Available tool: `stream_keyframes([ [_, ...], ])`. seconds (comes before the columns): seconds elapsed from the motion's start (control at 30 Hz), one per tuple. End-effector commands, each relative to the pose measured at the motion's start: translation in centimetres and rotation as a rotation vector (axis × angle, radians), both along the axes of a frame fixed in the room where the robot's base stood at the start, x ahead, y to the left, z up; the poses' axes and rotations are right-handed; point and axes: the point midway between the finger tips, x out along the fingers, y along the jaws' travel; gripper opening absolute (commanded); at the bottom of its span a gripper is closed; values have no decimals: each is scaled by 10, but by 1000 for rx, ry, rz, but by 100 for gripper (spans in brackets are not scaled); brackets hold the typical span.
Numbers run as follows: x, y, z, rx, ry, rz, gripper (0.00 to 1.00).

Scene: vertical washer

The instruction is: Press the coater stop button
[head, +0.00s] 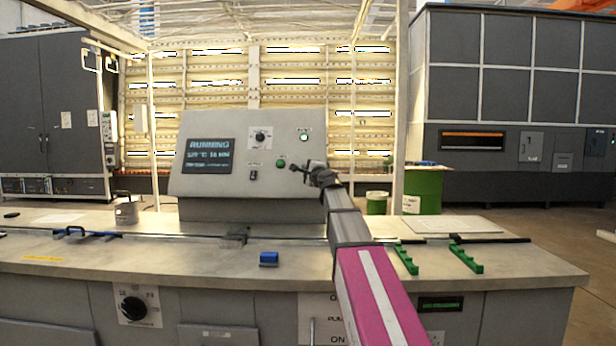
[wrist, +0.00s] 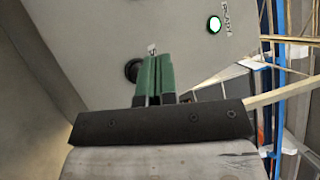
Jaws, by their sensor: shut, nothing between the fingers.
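The grey control panel (head: 200,120) stands on the bench, its screen (head: 209,157) reading RUNNING. My gripper (head: 297,168) is shut and empty, in front of the panel's lower right. In the wrist view its green fingers (wrist: 158,78) are together, pointing at the panel face. A dark round button (wrist: 132,71) sits just left of the fingertips, partly behind them, with a small unreadable label beside it. It may be the stop button; in the head view my gripper hides that spot. I cannot tell whether the fingers touch the panel.
A blue block (head: 269,259) and green rails (head: 466,257) lie on the bench.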

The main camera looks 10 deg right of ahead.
Motion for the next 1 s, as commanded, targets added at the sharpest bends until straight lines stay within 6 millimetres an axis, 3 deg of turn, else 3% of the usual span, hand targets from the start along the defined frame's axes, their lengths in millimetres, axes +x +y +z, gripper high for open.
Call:
stream_keyframes([
  [0.2,25,-5,-12,1,0,-1,0],
  [0.4,37,-7,-18,0,0,0,0],
  [1.0,40,-8,-20,-1,0,0,0],
])
